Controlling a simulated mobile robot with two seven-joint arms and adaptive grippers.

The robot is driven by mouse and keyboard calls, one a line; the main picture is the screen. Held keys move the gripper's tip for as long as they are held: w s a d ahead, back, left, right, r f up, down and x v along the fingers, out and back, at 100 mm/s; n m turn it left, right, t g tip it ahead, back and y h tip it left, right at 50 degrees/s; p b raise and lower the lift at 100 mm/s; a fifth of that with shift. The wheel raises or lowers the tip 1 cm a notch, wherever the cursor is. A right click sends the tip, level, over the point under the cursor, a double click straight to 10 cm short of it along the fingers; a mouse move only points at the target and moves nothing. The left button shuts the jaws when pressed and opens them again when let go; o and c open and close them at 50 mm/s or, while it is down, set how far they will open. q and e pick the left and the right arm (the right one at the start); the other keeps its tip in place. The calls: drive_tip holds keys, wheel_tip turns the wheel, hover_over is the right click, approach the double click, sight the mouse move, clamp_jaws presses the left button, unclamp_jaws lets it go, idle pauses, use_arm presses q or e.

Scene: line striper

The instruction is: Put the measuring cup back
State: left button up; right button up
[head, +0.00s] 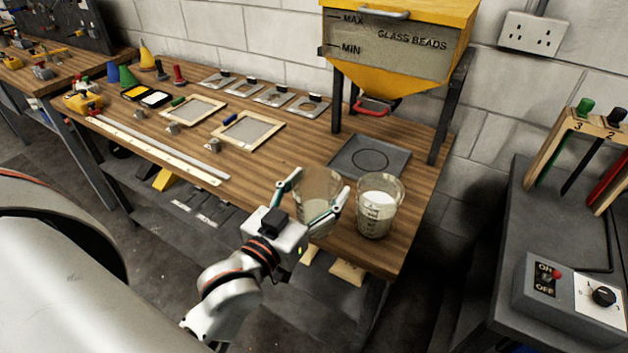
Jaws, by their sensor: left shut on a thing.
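My left gripper (308,205) is shut on a clear cup (320,188) near the front right of the wooden workbench (240,160). The cup looks upright, with its lower part partly hidden by the fingers. I cannot tell if it is empty, or whether its base touches the bench. A second clear cup (378,208), holding white material and bearing faint marks, stands just to its right. I cannot tell for sure which one is the measuring cup. A dark tray (347,163) with a circle outline lies bare behind both cups. My right gripper is not in view.
A yellow glass-beads hopper (397,45) stands over the bench behind the tray, on dark legs. Framed screens (248,132), several small plates (305,105) and long rails (160,150) lie to the left. A grey stand with a control box (570,290) is at right.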

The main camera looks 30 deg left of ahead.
sight(305, 177)
use_arm(q)
drive_tip(key=shift+a+f, duration=0.1)
drive_tip(key=shift+a, duration=0.05)
drive_tip(key=w+a+h, duration=0.1)
drive_tip(key=w+a+m+h+b, duration=0.1)
drive_tip(key=w+a+f, duration=0.1)
drive_tip(key=a, duration=0.1)
drive_tip(key=shift+m+h, duration=0.4)
drive_tip(key=w+a+r+m+g+h+b, duration=0.1)
drive_tip(key=w+a+r+h+b, duration=0.15)
drive_tip(key=a+r, duration=0.5)
drive_tip(key=w+a+r+m+g+h+b, duration=0.15)
drive_tip(key=w+a+r, duration=0.25)
drive_tip(key=r, duration=0.6)
wheel_tip(305, 177, down, 20)
drive_tip(key=b, duration=0.4)
drive_tip(key=shift+s+a+t, duration=0.2)
drive_tip(key=shift+s+t, duration=0.05)
drive_tip(key=shift+t, duration=0.2)
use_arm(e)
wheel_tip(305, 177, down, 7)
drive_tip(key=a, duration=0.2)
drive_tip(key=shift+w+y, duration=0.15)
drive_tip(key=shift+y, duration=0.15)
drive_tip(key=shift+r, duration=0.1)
